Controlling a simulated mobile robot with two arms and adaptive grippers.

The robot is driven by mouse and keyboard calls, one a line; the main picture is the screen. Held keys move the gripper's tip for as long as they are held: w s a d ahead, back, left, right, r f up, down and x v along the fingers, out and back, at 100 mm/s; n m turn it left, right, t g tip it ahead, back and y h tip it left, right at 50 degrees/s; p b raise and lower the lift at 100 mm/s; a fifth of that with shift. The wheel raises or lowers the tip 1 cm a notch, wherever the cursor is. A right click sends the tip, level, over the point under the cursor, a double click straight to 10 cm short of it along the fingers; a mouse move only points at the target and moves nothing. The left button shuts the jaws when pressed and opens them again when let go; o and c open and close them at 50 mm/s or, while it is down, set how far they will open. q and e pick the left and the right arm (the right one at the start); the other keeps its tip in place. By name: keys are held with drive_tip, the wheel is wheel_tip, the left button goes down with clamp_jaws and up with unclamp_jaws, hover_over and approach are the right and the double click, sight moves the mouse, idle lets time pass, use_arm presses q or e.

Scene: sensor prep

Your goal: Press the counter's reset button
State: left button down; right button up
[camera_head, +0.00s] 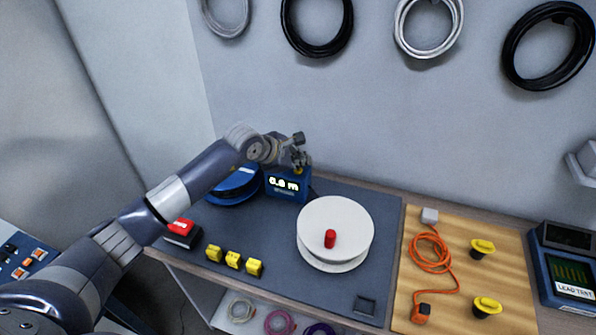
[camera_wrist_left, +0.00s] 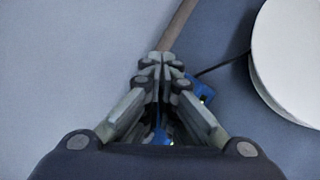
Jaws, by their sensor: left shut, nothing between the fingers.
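The blue counter (camera_head: 287,196) stands at the back of the dark mat, its lit display reading about "0.0 m". My left gripper (camera_head: 299,168) is over the counter's top, fingers pointing down. A small yellow spot, possibly the reset button, shows at the fingertips; I cannot tell whether they touch it. In the left wrist view the left gripper (camera_wrist_left: 162,62) is shut and empty. The fingers hide most of the counter there, leaving a blue part (camera_wrist_left: 206,91) at their right. My right gripper is not in view.
A white spool (camera_head: 323,222) with a red knob stands right of the counter. A blue round thing (camera_head: 233,188) is left of it. Yellow blocks (camera_head: 233,260) and a red-topped box (camera_head: 181,233) are in front. A wooden board (camera_head: 464,270) with an orange cable lies right.

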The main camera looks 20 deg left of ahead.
sight(300, 171)
use_arm(q)
drive_tip(key=shift+f+b, duration=0.55)
idle(0.8)
drive_tip(key=shift+r, duration=0.15)
drive_tip(key=shift+r+p, duration=0.35)
drive_tip(key=shift+r, duration=0.4)
drive_tip(key=shift+r+p, duration=1.1)
drive_tip(key=shift+r, duration=1.45)
